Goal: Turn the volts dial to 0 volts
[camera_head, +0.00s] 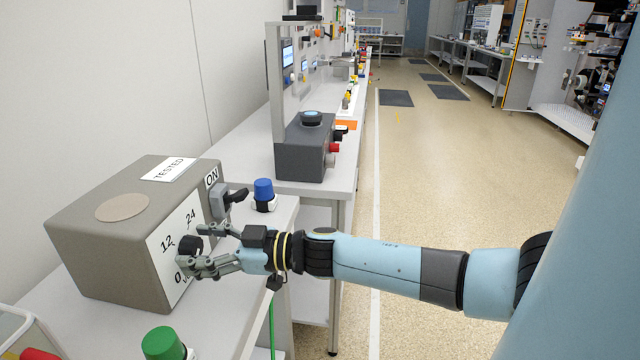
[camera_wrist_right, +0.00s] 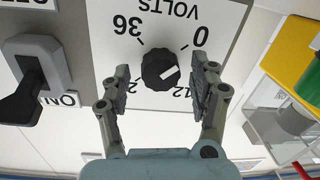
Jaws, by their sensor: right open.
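The volts dial (camera_wrist_right: 160,69) is a black ribbed knob on the white panel (camera_wrist_right: 107,52) of a grey-brown box (camera_head: 115,260). In the right wrist view the panel appears upside down, with 0 at upper right, 12 at lower right, 24 at lower left and 36 at upper left. The white mark on the dial lies on its right half, on the side of 0 and 12. My right gripper (camera_head: 194,248) is open, with one finger on each side of the dial; small gaps show between fingers and dial. The dial also shows in the head view (camera_head: 188,246), partly behind the fingers. My left gripper is out of view.
A blue-topped object (camera_head: 264,195) stands behind my right gripper. A green-topped one (camera_head: 163,344) stands at the bench's front. A dark box (camera_head: 304,151) stands on the farther bench.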

